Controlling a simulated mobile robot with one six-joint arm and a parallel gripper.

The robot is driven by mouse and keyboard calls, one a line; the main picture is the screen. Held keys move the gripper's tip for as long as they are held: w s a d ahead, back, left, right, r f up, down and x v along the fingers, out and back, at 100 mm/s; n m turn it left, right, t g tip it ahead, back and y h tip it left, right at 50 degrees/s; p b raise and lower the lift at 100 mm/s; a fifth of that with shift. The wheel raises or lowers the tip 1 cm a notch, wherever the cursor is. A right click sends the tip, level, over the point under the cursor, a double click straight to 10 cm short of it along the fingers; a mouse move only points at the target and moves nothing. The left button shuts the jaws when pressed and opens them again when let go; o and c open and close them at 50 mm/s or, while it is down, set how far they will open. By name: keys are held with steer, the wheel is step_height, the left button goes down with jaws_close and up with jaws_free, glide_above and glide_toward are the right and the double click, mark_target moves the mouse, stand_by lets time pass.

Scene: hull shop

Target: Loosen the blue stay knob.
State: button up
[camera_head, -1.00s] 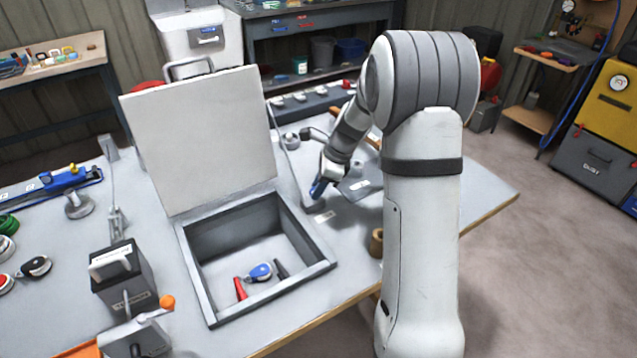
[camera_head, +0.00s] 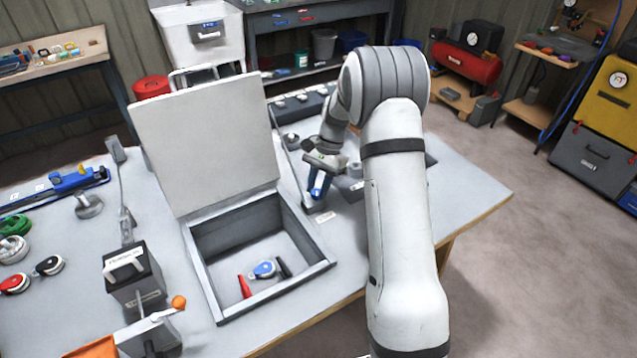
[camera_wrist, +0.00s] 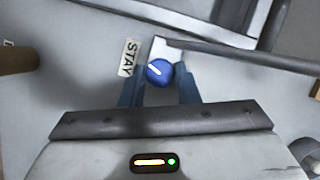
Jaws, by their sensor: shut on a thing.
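The blue stay knob (camera_wrist: 159,72) is round with a white pointer line and shows in the wrist view, beside a tag reading STAY (camera_wrist: 130,58). My gripper (camera_wrist: 160,78) has its blue fingers either side of the knob and is shut on it. In the head view my gripper (camera_head: 316,188) points down at the bench just right of the open box (camera_head: 262,308). There its fingers largely hide the knob. The box's pale lid (camera_head: 205,145) stands up, leaning back. A thin grey stay bar (camera_wrist: 235,52) runs from the knob in the wrist view.
A dark block with a handle (camera_head: 133,275) stands left of the box. A brown cylinder (camera_wrist: 18,60) is at the wrist view's left.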

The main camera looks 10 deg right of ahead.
steer(key=n+h, duration=0.1)
steer(key=n, duration=0.1)
steer(key=n+g+p, duration=0.1)
steer(key=n, duration=0.2)
steer(key=shift+w+a+n+h, duration=0.2)
steer(key=shift+n+h, duration=0.1)
steer(key=shift+h, duration=0.1)
steer(key=n+h, duration=0.2)
steer(key=n, duration=0.3)
steer(key=shift+a, duration=0.15)
steer(key=o, duration=1)
steer(key=shift+g, duration=0.3)
steer(key=shift+c, duration=0.2)
steer(key=v, duration=0.7)
steer(key=shift+r, duration=0.4)
steer(key=shift+w, duration=0.1)
